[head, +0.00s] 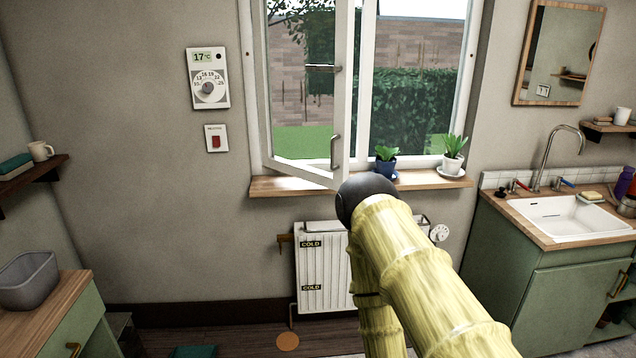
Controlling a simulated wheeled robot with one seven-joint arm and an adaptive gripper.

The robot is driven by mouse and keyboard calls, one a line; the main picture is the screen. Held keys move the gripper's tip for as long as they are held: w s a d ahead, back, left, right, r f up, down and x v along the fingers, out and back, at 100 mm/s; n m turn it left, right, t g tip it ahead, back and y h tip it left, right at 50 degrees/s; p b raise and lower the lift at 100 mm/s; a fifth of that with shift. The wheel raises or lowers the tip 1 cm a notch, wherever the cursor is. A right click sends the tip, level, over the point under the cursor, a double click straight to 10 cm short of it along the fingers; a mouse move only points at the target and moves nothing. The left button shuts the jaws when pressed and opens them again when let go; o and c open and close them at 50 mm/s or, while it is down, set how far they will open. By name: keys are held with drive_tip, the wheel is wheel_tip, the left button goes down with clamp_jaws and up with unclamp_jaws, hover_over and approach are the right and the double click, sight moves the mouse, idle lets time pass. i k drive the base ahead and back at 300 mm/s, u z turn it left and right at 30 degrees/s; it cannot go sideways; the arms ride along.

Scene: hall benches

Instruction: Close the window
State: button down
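The window's left sash (343,90) stands open, swung inward into the room, hinged at the left side of the frame. Its bottom corner hangs over the wooden sill (285,185). A metal handle (335,150) is on the sash's free edge. The right pane (410,100) looks closed. My arm rises from the lower right, its dark rounded joint just below the sash's bottom corner in the picture. A second link runs down behind the front one. My gripper is not in view.
Two potted plants, in a blue pot (386,166) and a white pot (452,160), stand on the sill right of the sash. A white radiator (322,265) is below. A sink (570,215) stands right, a grey bin (28,282) on a cabinet left.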

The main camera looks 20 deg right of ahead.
sight(344, 9)
drive_tip(key=u, duration=0.55)
drive_tip(key=i, duration=0.95)
drive_tip(key=z, duration=0.45)
